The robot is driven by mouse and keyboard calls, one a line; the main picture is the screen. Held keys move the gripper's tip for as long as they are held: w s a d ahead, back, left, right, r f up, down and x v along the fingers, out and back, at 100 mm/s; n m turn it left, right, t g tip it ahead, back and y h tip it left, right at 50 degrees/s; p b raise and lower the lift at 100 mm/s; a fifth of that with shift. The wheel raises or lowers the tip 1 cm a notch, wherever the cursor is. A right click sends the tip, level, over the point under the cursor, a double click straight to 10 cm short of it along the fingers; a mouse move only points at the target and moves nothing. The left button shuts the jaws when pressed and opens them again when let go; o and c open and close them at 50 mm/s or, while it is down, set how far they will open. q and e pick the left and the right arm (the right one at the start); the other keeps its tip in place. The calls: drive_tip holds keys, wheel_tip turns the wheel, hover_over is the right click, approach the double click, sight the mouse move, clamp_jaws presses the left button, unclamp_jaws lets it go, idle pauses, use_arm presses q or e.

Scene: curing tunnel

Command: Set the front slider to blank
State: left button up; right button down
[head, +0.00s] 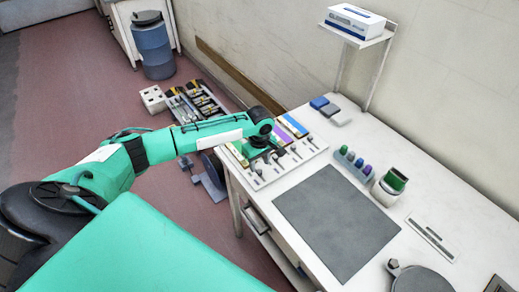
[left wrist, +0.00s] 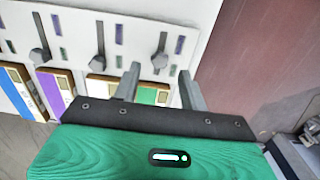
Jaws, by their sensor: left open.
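The white slider panel (head: 318,150) lies at the far left end of the white table, with several dark sliders in a row. The slider at the panel's near end (head: 259,174) is likely the front one. In the left wrist view this end slider (left wrist: 160,58) has a dark knob on a slot, with small purple and green marks beside it. My left gripper (left wrist: 158,75) is open and empty, its fingertips on either side of and just short of that knob; contact cannot be told. In the head view my left gripper (head: 262,153) is over the panel. My right gripper is out of view.
Two more sliders (left wrist: 97,60) (left wrist: 40,57) stand left in the wrist view. Coloured label blocks, one purple (left wrist: 53,92), line the panel. A grey mat (head: 337,222), a rack of coloured pieces (head: 354,161) and a green-topped container (head: 389,187) are on the table.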

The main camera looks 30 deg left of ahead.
sight(260, 171)
use_arm(q)
wheel_tip(260, 171, up, 10)
drive_tip(key=b, duration=0.2)
drive_tip(key=shift+r, duration=0.25)
drive_tip(key=shift+f, duration=0.1)
